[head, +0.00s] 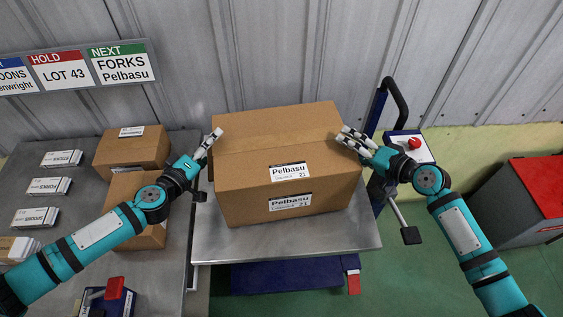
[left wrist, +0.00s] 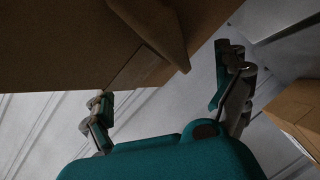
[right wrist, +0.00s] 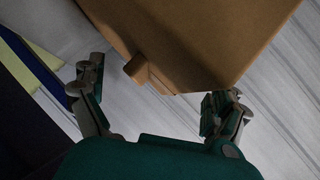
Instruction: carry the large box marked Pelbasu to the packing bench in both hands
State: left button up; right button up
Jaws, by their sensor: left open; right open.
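The large brown box marked Pelbasu (head: 240,178) sits closed on a grey metal platform (head: 340,235), with white labels on its top and front. My left gripper (head: 212,140) is open beside the box's left side, near its upper edge. My right gripper (head: 350,138) is open at its right side, near the upper edge. The left wrist view shows the box (left wrist: 60,45) with a brown piece jutting from it, beyond the open fingers. The right wrist view shows the box (right wrist: 220,35) with a small brown tab between the spread fingers. I cannot tell whether either gripper touches the box.
A grey bench (head: 85,225) at left bears two smaller brown boxes (head: 133,150) and several white cartons. Signs (head: 122,64) hang above it. A blue upright with a black handle (head: 398,95) and red button stands right of the platform. A red-topped bin (head: 530,190) is far right.

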pick_arm(q)
jog(key=shift+x, duration=1.05)
pick_arm(e)
jog(key=shift+w+a+f, duration=0.2)
jog(key=shift+w+a, duration=0.1)
